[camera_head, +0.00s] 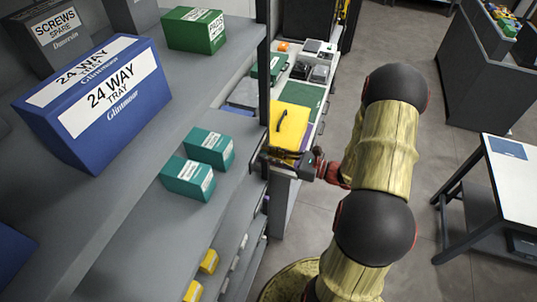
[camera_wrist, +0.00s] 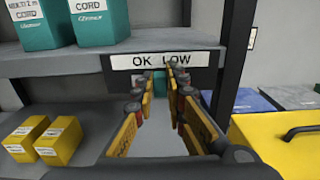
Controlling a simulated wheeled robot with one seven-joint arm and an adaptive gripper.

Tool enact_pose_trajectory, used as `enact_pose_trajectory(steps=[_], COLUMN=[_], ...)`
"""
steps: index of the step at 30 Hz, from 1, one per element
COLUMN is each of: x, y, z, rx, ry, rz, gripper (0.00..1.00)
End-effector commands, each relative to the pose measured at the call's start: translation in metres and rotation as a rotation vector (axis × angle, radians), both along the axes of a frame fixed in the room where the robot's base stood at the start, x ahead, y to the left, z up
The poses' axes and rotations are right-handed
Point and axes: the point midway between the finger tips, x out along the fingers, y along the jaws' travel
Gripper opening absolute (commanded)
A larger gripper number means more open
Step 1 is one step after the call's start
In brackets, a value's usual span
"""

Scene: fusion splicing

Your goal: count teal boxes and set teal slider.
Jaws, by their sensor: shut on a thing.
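Two teal boxes with white labels, a nearer one (camera_head: 188,179) and a farther one (camera_head: 210,148), stand side by side on the shelf in the head view. They also show at the upper left of the wrist view, cut by its top edge (camera_wrist: 37,32). A white strip reading "OK LOW" (camera_wrist: 166,61) is on the shelf's front edge. The teal slider (camera_wrist: 159,78) shows just below this strip, between the two words. My gripper (camera_wrist: 160,84) is shut on the slider with its yellow-sided fingers. In the head view my gripper (camera_head: 276,160) is at the shelf edge, partly hidden by the post.
A dark upright post (camera_head: 264,75) stands close to my gripper. A yellow case with a handle (camera_head: 290,126) is just beyond it. Small yellow boxes (camera_wrist: 59,140) sit on the lower shelf. A blue 24-way tray box (camera_head: 95,105) is on the shelf. Open floor lies right of my arm.

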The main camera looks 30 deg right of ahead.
Motion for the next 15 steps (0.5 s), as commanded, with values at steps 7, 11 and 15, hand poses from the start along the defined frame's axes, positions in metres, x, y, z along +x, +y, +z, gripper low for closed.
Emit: enact_pose_trajectory(steps=[7,11,15], x=[0.004,0.014,0.017], y=[-0.005,-0.019,-0.022], z=[0.0,0.0,0.0], rx=[-0.002,-0.002,-0.001], ry=[-0.001,-0.001,-0.001], rz=[0.0,0.0,-0.002], gripper=[0.0,0.0,0.0])
